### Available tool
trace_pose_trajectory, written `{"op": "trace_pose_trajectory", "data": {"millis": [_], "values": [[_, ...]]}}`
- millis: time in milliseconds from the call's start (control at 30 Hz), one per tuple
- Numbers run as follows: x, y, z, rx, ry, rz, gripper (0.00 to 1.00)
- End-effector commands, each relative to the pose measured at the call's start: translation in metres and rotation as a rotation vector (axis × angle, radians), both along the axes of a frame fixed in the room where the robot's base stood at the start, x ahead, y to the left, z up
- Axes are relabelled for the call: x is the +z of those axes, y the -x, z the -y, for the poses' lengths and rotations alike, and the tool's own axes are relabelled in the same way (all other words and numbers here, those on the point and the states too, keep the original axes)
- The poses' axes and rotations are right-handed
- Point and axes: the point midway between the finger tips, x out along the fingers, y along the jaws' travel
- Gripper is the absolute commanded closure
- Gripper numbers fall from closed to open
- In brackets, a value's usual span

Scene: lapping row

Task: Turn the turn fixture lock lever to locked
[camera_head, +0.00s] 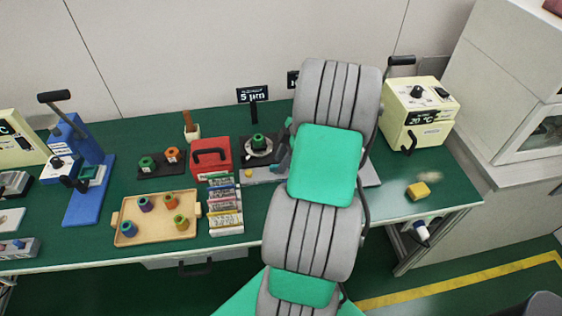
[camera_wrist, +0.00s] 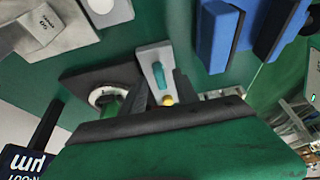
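In the wrist view a teal, lever-like piece (camera_wrist: 159,75) lies on a pale grey base (camera_wrist: 148,54), with a small yellow knob (camera_wrist: 167,100) near its lower end. I take it for the lock lever; no lock marking is readable. Beside it is a black plate with a pale ring (camera_wrist: 103,96), which shows in the head view as a dark fixture (camera_head: 259,146) with a green-topped piece. My gripper (camera_wrist: 158,98) shows two dark fingers apart, around the view of the yellow knob; contact cannot be told. In the head view my arm hides most of the gripper and lever area.
A red box (camera_head: 210,156) and a rack of labelled blocks (camera_head: 225,208) stand left of the fixture. A wooden tray (camera_head: 160,232) lies further left. A cream heater box (camera_head: 418,112) stands at right, with a yellow sponge (camera_head: 418,190) in front.

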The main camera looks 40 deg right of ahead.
Motion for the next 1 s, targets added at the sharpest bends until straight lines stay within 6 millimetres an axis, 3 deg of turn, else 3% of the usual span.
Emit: {"op": "trace_pose_trajectory", "data": {"millis": [333,800,1000], "values": [[-0.01,-0.0028,-0.0039,0.001,0.002,0.001,0.64],[-0.0097,-0.0024,-0.0038,0.0,0.001,-0.001,1.0],[-0.0099,-0.0021,-0.0039,-0.001,0.0,-0.002,1.0]]}}
